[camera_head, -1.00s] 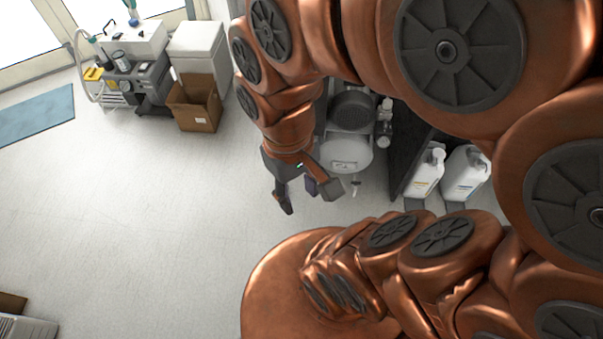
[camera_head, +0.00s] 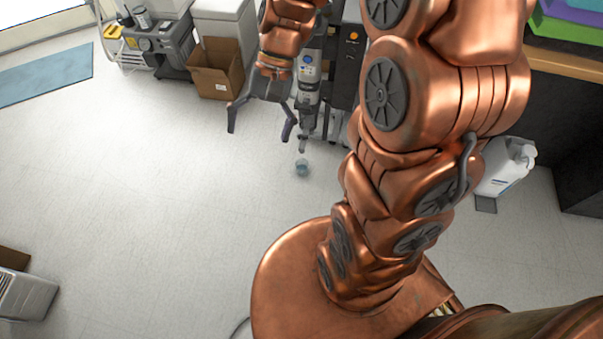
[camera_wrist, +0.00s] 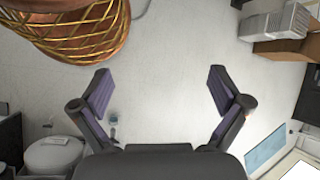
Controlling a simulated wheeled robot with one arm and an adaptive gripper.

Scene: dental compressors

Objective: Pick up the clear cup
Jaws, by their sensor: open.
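A small clear, bluish cup (camera_head: 302,167) sits on the pale floor in the head view, just below the tip of a slim grey-white device. A small bluish thing (camera_wrist: 113,118) beside the left finger in the wrist view looks like the same cup; it is too small to be sure. My gripper (camera_head: 260,127) is open and empty, its two fingers spread wide and pointing down. In the head view the cup lies to the lower right of the right fingertip, not between the fingers. In the wrist view my open gripper (camera_wrist: 158,76) has only bare floor between its fingertips.
Grey equipment (camera_head: 347,60) stands behind my gripper. A cardboard box (camera_head: 216,72) and a machine on a stand (camera_head: 160,45) are at upper left. A white jug (camera_head: 505,168) stands at right, below a shelf edge (camera_head: 570,66).

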